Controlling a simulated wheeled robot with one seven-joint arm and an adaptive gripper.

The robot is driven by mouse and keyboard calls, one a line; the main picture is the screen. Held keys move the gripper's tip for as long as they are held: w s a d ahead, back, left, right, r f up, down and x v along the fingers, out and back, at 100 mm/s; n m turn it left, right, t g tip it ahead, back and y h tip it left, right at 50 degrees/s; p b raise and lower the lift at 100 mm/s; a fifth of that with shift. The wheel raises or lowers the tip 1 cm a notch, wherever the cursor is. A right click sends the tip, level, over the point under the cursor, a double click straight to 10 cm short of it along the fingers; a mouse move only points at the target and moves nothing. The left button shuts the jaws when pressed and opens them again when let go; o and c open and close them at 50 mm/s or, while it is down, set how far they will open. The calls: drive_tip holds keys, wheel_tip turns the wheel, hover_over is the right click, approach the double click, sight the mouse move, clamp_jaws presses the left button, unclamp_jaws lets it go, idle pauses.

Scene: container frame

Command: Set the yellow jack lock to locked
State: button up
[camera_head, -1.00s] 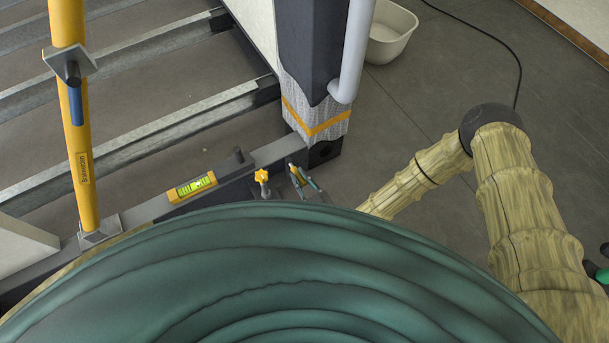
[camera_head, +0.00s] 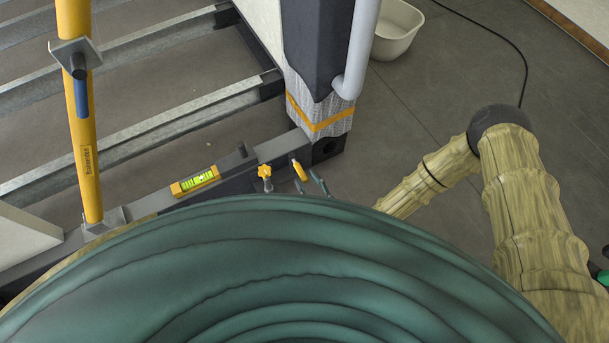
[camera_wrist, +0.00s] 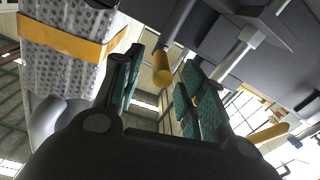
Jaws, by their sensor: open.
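A yellow-ended lever (camera_head: 299,170) stands at the end of the dark beam, below the taped column; I cannot tell for sure that it is the jack lock. My gripper (camera_head: 310,184) is mostly hidden behind a green rounded surface, and only its fingertips show beside this lever. In the wrist view my gripper (camera_wrist: 158,85) is open, and a yellow cylinder (camera_wrist: 162,68) shows between its teal-padded fingers without clear contact. A tall yellow post (camera_head: 86,140) with a blue handle (camera_head: 80,97) stands on the beam at the left. A yellow star knob (camera_head: 265,172) is left of the lever.
A yellow spirit level (camera_head: 196,181) lies on the dark beam (camera_head: 278,149). The column with orange tape (camera_head: 320,122) and a pale pipe (camera_head: 359,50) rise close to my fingers. A white tub (camera_head: 397,30) and a black cable (camera_head: 505,42) lie on the floor behind.

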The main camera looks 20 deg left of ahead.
drive_tip(key=shift+v, duration=2.1)
